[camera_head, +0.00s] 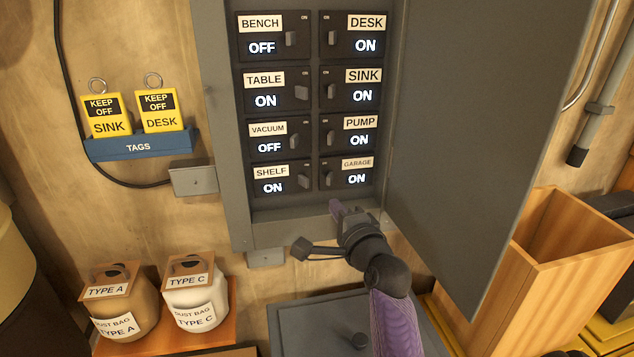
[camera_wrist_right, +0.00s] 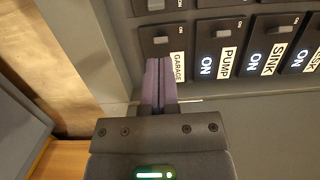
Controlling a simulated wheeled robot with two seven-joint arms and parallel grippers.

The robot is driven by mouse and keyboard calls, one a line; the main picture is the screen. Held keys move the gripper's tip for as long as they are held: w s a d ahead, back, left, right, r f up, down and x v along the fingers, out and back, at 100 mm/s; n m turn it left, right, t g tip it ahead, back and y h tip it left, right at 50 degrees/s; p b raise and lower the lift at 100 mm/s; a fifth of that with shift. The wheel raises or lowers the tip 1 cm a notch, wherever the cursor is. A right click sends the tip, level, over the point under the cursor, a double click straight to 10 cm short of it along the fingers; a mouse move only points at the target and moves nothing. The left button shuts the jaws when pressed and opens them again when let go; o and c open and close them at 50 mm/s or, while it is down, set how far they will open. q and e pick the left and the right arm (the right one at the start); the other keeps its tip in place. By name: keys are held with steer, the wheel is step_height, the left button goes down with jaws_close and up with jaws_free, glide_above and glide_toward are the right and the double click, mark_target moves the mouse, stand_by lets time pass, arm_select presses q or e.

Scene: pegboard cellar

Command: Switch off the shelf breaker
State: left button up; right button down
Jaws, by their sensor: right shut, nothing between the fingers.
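The shelf breaker (camera_head: 283,180) is at the bottom left of the open panel in the head view. It reads ON, and its lever (camera_head: 304,178) is at its right edge. My right gripper (camera_head: 335,207) is shut and empty, its purple fingers just below the bottom row, near the garage breaker (camera_head: 346,172). In the right wrist view the shut fingers (camera_wrist_right: 158,65) point at the garage label (camera_wrist_right: 177,66), by the panel's lower edge; whether they touch it I cannot tell. My left gripper is not in view.
Bench and vacuum read OFF; table, desk, sink, pump and garage read ON. The grey panel door (camera_head: 480,120) stands open at the right. A blue tag holder (camera_head: 140,144) with yellow tags is at the left.

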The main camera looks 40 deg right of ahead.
mark_target(312, 176)
steer(key=b+x, duration=0.1)
steer(key=x, duration=0.9)
steer(key=shift+f, duration=0.1)
stand_by(0.3)
